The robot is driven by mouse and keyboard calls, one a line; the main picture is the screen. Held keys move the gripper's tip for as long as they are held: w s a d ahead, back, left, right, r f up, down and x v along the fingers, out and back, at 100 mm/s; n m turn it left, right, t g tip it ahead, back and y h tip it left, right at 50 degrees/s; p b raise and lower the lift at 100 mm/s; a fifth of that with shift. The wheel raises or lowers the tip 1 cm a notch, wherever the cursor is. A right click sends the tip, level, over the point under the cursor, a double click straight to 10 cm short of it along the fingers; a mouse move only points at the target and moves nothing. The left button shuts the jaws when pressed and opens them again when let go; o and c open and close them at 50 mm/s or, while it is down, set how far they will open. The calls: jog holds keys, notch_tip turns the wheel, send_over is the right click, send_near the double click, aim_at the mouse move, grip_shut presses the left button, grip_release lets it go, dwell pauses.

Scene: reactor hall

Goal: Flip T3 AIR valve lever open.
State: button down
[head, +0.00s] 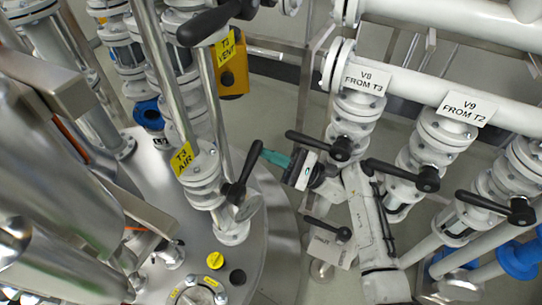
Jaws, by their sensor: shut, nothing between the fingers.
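The T3 AIR label (183,158) is a yellow tag on a white flanged pipe on the steel vessel. Below it is the T3 AIR valve's black lever (244,172). Its hub is at the lower end, and the handle slants up and to the right in the picture. My gripper (264,154) has teal fingers that point left at the lever's upper end. The fingers are shut with nothing between them. The fingertips are right beside the handle; I cannot tell whether they touch it.
The T3 VENT valve (227,50) with its black lever stands above. On the right, the V8 (367,79) and V9 (466,107) valves with black levers crowd around my arm. A large steel cylinder (60,200) fills the left. The vessel top (240,262) carries fittings.

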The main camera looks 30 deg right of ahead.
jog(key=shift+f, duration=0.1)
dwell(0.3)
jog(key=b+v, duration=0.1)
jog(key=v, duration=0.9)
jog(key=shift+s+d+b, duration=0.2)
jog(key=shift+d+b, duration=0.1)
jog(key=shift+f, duration=0.1)
jog(key=shift+s+a+f+b, duration=0.15)
jog(key=shift+a+f+b, duration=0.15)
jog(key=shift+a, duration=0.45)
jog(key=p+x, duration=0.1)
jog(key=x, duration=0.9)
